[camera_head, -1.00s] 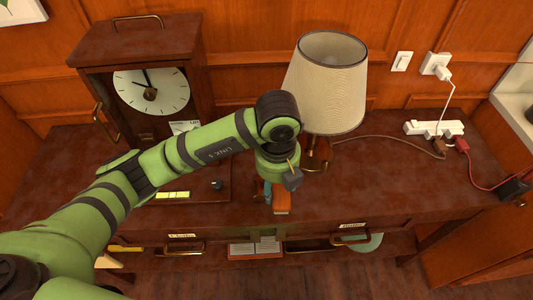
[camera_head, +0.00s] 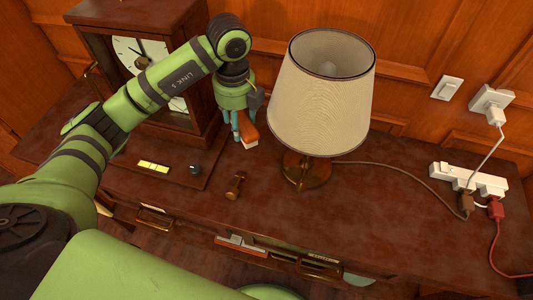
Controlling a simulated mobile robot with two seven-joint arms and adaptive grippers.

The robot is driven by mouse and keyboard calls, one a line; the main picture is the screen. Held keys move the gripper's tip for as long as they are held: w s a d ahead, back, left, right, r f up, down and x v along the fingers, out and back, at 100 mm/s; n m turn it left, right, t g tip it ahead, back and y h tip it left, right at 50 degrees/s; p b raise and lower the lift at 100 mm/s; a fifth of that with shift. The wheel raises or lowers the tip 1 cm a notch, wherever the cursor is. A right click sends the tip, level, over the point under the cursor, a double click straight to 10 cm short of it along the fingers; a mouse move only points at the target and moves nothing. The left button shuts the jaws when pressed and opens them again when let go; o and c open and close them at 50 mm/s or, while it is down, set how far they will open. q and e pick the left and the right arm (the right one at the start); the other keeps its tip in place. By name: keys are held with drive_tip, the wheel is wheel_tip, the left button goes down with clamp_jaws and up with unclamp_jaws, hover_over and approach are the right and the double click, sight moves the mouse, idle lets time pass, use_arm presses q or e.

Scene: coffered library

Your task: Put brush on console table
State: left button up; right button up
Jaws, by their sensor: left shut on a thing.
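The brush (camera_head: 248,132) has an orange-brown wooden body with a pale lower edge. My left gripper (camera_head: 239,126), with teal fingers, is shut on it, between the clock and the lamp. The brush is over the dark reddish-brown console table (camera_head: 390,205); I cannot tell whether its lower edge touches the top. The gripper's green wrist hides part of the brush. My right gripper is not in view.
A lamp (camera_head: 322,95) stands right of the brush, close to it. A wooden clock (camera_head: 140,50) stands behind my left arm. A small brass object (camera_head: 236,185) lies in front. A power strip (camera_head: 467,182) with cords is at right.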

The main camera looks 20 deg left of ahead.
use_arm(q)
drive_tip(key=shift+a+f, duration=0.15)
drive_tip(key=shift+f, duration=0.05)
drive_tip(key=f, duration=0.1)
drive_tip(key=f+p, duration=0.1)
drive_tip(key=f, duration=0.3)
drive_tip(key=shift+s+a+f, duration=0.1)
drive_tip(key=shift+a, duration=0.15)
wheel_tip(320, 180, down, 4)
drive_tip(key=shift+d+p, duration=0.1)
drive_tip(key=shift+p, duration=0.45)
drive_tip(key=shift+f, duration=0.15)
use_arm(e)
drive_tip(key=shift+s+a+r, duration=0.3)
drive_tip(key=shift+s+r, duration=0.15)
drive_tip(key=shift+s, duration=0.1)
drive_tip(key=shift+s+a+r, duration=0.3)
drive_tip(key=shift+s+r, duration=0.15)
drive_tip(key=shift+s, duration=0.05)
use_arm(q)
drive_tip(key=shift+f, duration=0.2)
drive_tip(key=o, duration=1)
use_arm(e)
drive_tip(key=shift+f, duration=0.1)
use_arm(q)
drive_tip(key=shift+r, duration=0.1)
